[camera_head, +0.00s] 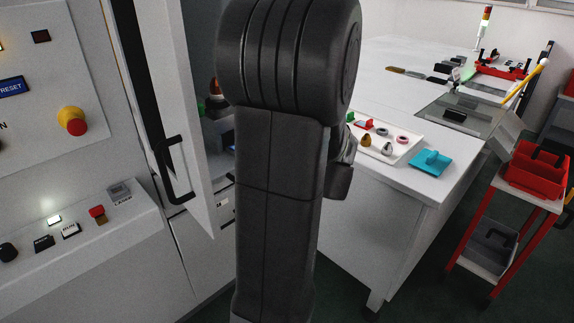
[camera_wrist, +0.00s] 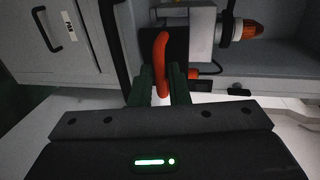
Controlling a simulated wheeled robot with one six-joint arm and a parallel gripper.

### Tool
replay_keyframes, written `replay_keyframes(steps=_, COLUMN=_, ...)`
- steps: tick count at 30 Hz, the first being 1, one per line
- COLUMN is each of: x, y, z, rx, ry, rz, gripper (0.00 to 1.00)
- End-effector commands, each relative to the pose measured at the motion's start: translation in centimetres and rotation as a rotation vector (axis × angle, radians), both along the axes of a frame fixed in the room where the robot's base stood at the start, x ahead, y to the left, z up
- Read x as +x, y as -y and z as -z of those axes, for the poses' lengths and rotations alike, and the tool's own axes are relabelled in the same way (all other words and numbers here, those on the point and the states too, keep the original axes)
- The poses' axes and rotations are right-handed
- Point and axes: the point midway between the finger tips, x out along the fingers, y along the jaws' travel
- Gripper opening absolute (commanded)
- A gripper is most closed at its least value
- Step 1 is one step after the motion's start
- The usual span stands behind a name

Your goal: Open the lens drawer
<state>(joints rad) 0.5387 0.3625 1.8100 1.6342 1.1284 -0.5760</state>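In the wrist view, a curved red-orange handle (camera_wrist: 161,52) stands in front of a dark block (camera_wrist: 178,46) on the pale unit inside the machine. I take this block to be the lens drawer; no gap shows around it. My gripper (camera_wrist: 161,73) has its two dark green fingers on either side of the handle's lower part, close against it, and looks shut on it. In the head view my dark arm hides the gripper, the handle and most of the machine's inside.
The machine door (camera_head: 178,95) with a black handle stands open left of my arm. A control panel (camera_head: 75,235) is at the far left. A white bench (camera_head: 445,185) with a tray and a turquoise object is on the right. A red-framed cart (camera_head: 470,232) holds a red bin.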

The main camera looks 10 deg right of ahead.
Motion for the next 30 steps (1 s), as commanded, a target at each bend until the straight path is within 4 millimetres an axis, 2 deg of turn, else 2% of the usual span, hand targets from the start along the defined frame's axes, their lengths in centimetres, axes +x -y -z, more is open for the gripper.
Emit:
replay_keyframes(steps=6, x=-3.4, y=2.5, z=-0.7, rx=-0.002, ry=0.001, rz=0.006, gripper=0.15)
replay_keyframes(steps=16, x=-7.8, y=5.7, z=-1.8, rx=0.000, ry=0.000, rz=0.005, gripper=0.15)
replay_keyframes(steps=22, x=-9.2, y=6.7, z=-2.2, rx=0.000, ry=0.000, rz=0.002, gripper=0.15)
replay_keyframes(steps=30, x=-9.6, y=7.0, z=-2.4, rx=0.001, ry=0.000, rz=0.001, gripper=0.15)
